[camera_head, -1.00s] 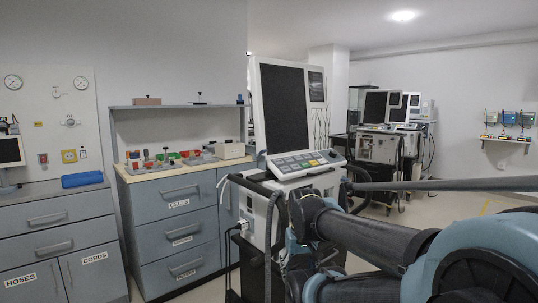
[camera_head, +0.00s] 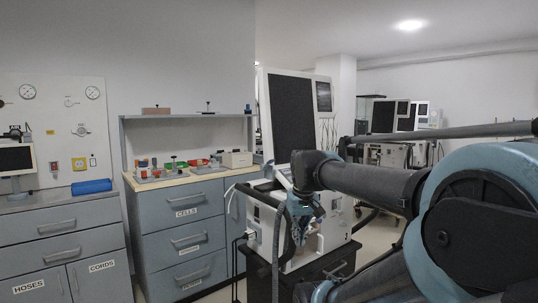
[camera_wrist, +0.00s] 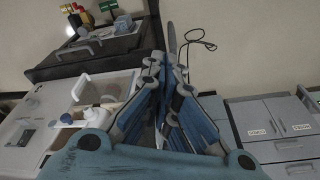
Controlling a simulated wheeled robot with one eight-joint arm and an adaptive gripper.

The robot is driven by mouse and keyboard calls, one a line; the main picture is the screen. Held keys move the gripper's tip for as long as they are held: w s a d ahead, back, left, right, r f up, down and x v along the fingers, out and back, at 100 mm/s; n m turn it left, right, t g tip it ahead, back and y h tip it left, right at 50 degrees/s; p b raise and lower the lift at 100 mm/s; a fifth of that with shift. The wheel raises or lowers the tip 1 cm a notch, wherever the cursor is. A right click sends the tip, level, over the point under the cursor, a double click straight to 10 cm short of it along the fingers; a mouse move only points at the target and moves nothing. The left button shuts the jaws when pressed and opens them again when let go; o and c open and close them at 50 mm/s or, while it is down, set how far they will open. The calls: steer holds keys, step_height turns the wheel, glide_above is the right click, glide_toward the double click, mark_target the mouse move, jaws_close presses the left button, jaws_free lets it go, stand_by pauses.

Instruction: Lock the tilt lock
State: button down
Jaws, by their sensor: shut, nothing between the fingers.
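The ventilator stands at centre in the head view, with a tall white-framed dark screen (camera_head: 291,120) above a white body (camera_head: 262,222). My gripper (camera_head: 300,238) hangs pointing down in front of that body, and my arm covers much of the control panel. In the wrist view my gripper's blue fingers (camera_wrist: 167,70) are together with nothing held between them. The ventilator's white body (camera_wrist: 35,110) lies left of the fingers, with a white knob-like fitting (camera_wrist: 66,119) on it. I cannot tell which part is the tilt lock. Contact between fingers and ventilator is unclear.
A blue-grey drawer cabinet (camera_head: 182,238) stands left of the ventilator, with small parts on its top. More ventilators (camera_head: 398,118) stand behind at right. A dark hose (camera_head: 276,255) hangs beside the ventilator body.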

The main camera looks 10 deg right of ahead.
steer(key=w+a+r+n, duration=0.1)
steer(key=w+a+r, duration=0.1)
steer(key=w+r, duration=0.7)
steer(key=w+a+r+n, duration=0.15)
steer(key=w+r, duration=0.45)
steer(key=r, duration=0.7)
step_height(320, 180, up, 14)
steer(key=n+y, duration=0.1)
steer(key=n, duration=0.1)
glide_above(268, 150)
steer(key=s, duration=0.4)
steer(key=shift+w+a+r, duration=0.1)
steer(key=shift+w+r, duration=0.05)
steer(key=shift+w, duration=0.05)
steer(key=x, duration=1)
steer(key=shift+s, duration=0.1)
steer(key=shift+s+d+f, duration=0.15)
steer(key=shift+s+f, duration=0.15)
steer(key=shift+f, duration=0.2)
steer(key=shift+s+d+f, duration=0.15)
steer(key=shift+s+f, duration=0.1)
steer(key=shift+f, duration=0.2)
steer(key=shift+s+d+f, duration=0.2)
steer(key=shift+s+f, duration=0.15)
steer(key=shift+f, duration=0.4)
steer(key=shift+s, duration=0.15)
steer(key=shift+s+d+f+t, duration=0.1)
steer(key=shift+f+t, duration=0.05)
steer(key=shift+t, duration=0.15)
